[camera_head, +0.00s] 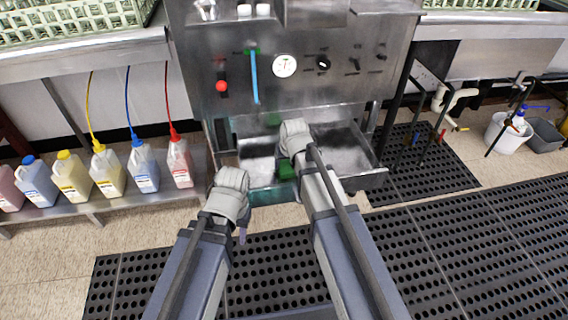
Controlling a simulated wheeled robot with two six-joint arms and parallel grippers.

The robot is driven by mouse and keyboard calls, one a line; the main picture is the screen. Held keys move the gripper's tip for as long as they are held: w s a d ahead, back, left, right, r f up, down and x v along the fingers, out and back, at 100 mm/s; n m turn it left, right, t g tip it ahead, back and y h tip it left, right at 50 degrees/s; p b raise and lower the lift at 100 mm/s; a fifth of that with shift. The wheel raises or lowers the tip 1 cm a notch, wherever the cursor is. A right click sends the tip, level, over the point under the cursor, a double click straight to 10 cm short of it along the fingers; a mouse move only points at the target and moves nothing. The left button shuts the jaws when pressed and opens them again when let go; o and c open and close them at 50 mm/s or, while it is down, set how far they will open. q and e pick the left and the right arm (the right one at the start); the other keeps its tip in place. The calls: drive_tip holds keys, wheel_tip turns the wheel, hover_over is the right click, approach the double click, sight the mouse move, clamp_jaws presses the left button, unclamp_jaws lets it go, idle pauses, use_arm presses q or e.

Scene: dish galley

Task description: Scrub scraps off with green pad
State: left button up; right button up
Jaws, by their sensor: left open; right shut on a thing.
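The green pad (286,169) shows partly beside and under my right gripper (290,150), over the open metal tray (372,178) at the foot of the steel machine. My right gripper is shut on the pad; its fingertips are mostly hidden by its own body. My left gripper (238,212) is open and empty, to the left of the tray's front edge. I cannot make out any scraps on the tray's bare metal.
The steel machine (200,100) with a gauge and knobs stands behind the tray. Several jugs (105,172) with coloured tubes stand on a low shelf to the left. A white bucket (508,132) is far right. Black perforated mats (470,245) cover the floor.

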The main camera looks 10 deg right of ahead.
drive_tip(key=shift+d+f, duration=0.1)
drive_tip(key=shift+d, duration=1.55)
drive_tip(key=shift+w+d, duration=0.1)
drive_tip(key=shift+d, duration=1.8)
drive_tip(key=shift+s, duration=1.35)
drive_tip(key=shift+a, duration=0.15)
drive_tip(key=shift+a, duration=1.9)
